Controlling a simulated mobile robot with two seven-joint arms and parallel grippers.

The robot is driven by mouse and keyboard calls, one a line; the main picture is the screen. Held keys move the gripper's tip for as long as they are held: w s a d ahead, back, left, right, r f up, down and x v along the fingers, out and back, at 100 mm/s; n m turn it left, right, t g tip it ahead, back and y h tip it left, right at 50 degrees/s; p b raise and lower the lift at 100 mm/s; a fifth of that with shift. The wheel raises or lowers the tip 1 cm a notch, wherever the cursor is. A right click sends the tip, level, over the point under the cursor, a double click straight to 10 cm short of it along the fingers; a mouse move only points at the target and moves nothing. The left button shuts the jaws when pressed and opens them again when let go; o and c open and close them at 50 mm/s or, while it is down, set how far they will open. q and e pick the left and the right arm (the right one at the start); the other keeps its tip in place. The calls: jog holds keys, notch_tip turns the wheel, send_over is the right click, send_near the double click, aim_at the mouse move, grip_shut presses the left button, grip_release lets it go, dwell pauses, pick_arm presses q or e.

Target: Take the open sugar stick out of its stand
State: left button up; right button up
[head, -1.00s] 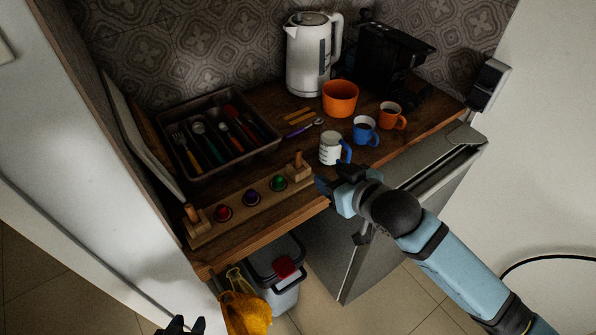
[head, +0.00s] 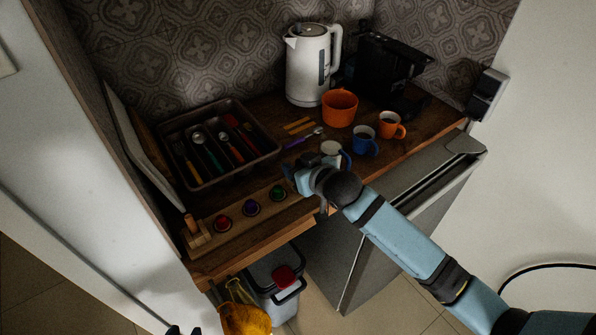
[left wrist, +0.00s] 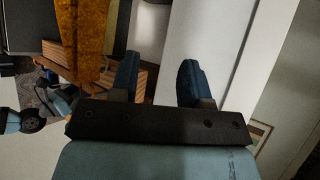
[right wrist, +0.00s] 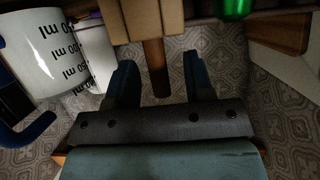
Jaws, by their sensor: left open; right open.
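A pale wooden stand (head: 235,222) lies along the counter's front edge, holding red, purple and green round pieces. Its left end has a block with a brown peg (head: 190,222). My right gripper (head: 292,178) is at the right end and hides it in the head view. In the right wrist view a tan block (right wrist: 155,20) carries a brown peg (right wrist: 154,82) that points between my open right fingers (right wrist: 160,85), apart from both. I cannot tell which piece is the open sugar stick. My left gripper (left wrist: 158,80) is open and empty, low at the bottom left.
A white mug with printed marks (right wrist: 48,45) stands close beside the right gripper. A cutlery tray (head: 262,157), orange bowl (head: 340,108), blue mug (head: 365,140), orange mug (head: 390,125) and white kettle (head: 306,70) occupy the counter. Two tan sticks (head: 297,125) lie behind.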

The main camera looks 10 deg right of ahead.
jog(key=shift+w, duration=0.1)
jog(key=c, duration=0.7)
jog(key=shift+r, duration=0.15)
